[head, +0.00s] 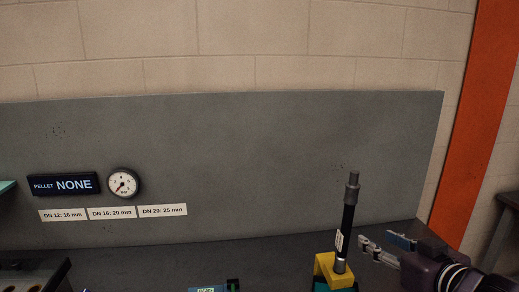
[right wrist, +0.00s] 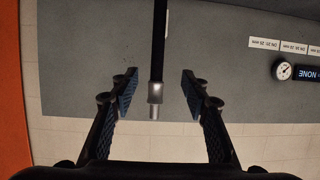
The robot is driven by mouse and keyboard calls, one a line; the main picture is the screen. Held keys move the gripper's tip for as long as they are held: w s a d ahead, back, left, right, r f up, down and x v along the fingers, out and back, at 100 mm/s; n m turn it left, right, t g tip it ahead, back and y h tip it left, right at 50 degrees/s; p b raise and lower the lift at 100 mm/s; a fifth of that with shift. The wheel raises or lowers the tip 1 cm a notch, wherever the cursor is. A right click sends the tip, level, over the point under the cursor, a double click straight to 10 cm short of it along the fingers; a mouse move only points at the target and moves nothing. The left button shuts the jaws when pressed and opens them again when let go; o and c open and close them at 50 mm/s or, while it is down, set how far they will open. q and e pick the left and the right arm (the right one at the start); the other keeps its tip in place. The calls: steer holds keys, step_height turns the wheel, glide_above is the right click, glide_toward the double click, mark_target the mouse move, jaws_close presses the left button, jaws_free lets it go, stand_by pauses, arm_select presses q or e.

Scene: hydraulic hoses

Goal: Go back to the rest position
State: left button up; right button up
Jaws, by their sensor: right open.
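My right gripper (head: 384,244) is open and empty at the lower right of the head view, just to the right of a black hose (head: 348,222). The hose stands upright with a grey metal fitting (head: 352,187) at its top and its lower end in a yellow holder (head: 327,268). In the right wrist view, my two fingers (right wrist: 160,86) are spread apart. The hose (right wrist: 159,40) and its metal end (right wrist: 155,97) show in the gap between them, touching neither finger. My left gripper is not in view.
A grey back panel (head: 260,150) stands behind the dark bench. It carries a display reading "PELLET NONE" (head: 63,185), a round gauge (head: 123,184) and several size labels (head: 112,213). A dark block with holes (head: 35,275) is at the lower left. An orange post (head: 478,130) stands at right.

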steer(key=s+a+f+g+h, duration=0.1)
steer(key=s+f+g, duration=0.1)
steer(key=s+f, duration=0.5)
steer(key=s+a+f+g, duration=0.2)
steer(key=s+f+g, duration=0.1)
steer(key=f, duration=0.8)
steer(key=s+a+f+g+h, duration=0.1)
steer(key=s+f+g, duration=0.1)
steer(key=s+f, duration=0.55)
steer(key=s+a+f+g, duration=0.2)
steer(key=s+f+g, duration=0.2)
steer(key=s+f, duration=0.55)
step_height(320, 180, down, 27)
steer(key=s+b, duration=0.2)
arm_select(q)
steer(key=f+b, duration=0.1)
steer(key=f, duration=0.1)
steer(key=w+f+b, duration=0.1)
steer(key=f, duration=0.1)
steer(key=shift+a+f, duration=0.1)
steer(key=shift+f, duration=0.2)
arm_select(e)
steer(key=s+d+f+g, duration=0.2)
steer(key=s+d+f, duration=0.1)
steer(key=s+f, duration=1.4)
steer(key=shift+s+f, duration=0.25)
steer(key=shift+f, duration=0.6)
